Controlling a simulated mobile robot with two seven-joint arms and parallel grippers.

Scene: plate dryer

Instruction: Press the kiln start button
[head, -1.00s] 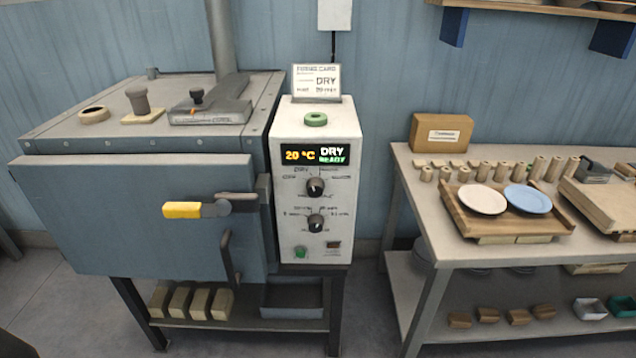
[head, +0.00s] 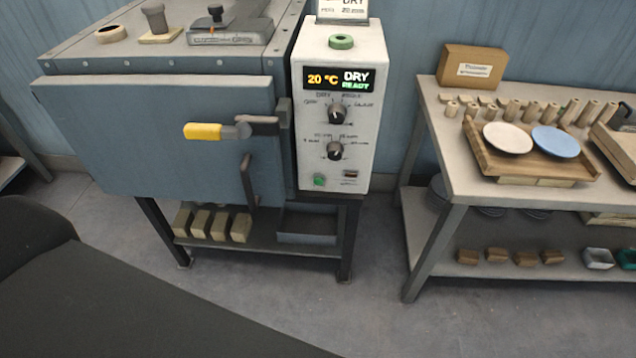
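The kiln (head: 150,125) is a blue-grey box on a dark stand, its door shut, with a yellow-handled latch (head: 203,131). The white control box (head: 310,135) stands at its right side. Its display (head: 337,79) reads 20 °C, DRY, READY. Below the display are two dark knobs, an upper one (head: 338,114) and a lower one (head: 334,151). A small green button (head: 319,181) is at the lower left of the panel, with a small dark switch (head: 350,174) to its right. Neither gripper is in view.
A dark part of my own body fills the lower left. A table (head: 455,184) at right holds a wooden tray (head: 487,165) with a white plate (head: 508,138) and a blue plate (head: 556,142). The floor in front of the control box is clear.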

